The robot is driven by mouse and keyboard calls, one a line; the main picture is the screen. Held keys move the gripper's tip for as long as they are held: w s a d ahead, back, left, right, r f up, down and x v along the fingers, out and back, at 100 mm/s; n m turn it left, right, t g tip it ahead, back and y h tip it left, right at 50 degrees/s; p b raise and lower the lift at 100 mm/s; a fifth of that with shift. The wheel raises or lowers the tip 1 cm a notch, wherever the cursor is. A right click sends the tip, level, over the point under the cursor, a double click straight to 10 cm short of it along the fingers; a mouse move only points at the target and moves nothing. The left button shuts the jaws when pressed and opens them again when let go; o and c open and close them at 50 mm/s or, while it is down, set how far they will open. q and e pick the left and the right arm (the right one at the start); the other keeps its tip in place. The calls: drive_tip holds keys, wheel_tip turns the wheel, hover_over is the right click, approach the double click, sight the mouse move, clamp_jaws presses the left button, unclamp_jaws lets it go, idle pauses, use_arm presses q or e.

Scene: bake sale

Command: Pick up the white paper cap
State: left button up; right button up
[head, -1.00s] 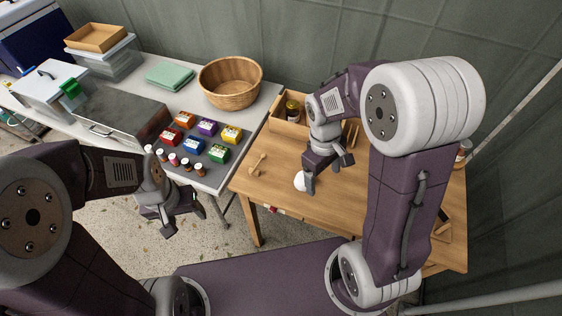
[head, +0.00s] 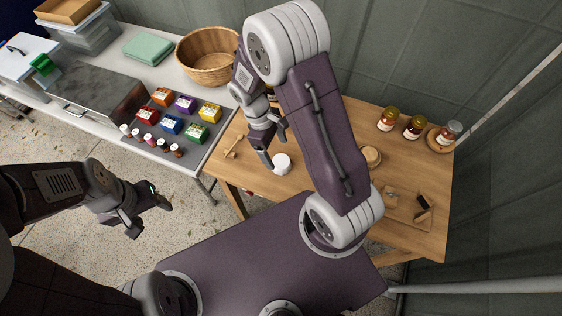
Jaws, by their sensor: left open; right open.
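A small round white thing, which looks like the white paper cap (head: 283,164), lies on the wooden table (head: 232,172) near its front left part. My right gripper (head: 273,148) is open and points down just behind and left of the cap. One fingertip is close to the cap's left edge; I cannot tell whether it touches. Nothing shows between the fingers. My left gripper (head: 150,215) is open and empty over the floor, in front of the grey table.
A wooden honey dipper (head: 233,146) lies left of the cap. Several jars (head: 388,119) stand at the back right. A wooden board (head: 405,213) with small tools is at the front right. Coloured boxes (head: 170,126) and a basket (head: 207,57) are on the left table.

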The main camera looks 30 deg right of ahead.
sight(281, 161)
drive_tip(key=x, duration=0.5)
drive_tip(key=shift+b, duration=0.35)
drive_tip(key=shift+s, duration=0.1)
drive_tip(key=c, duration=1.4)
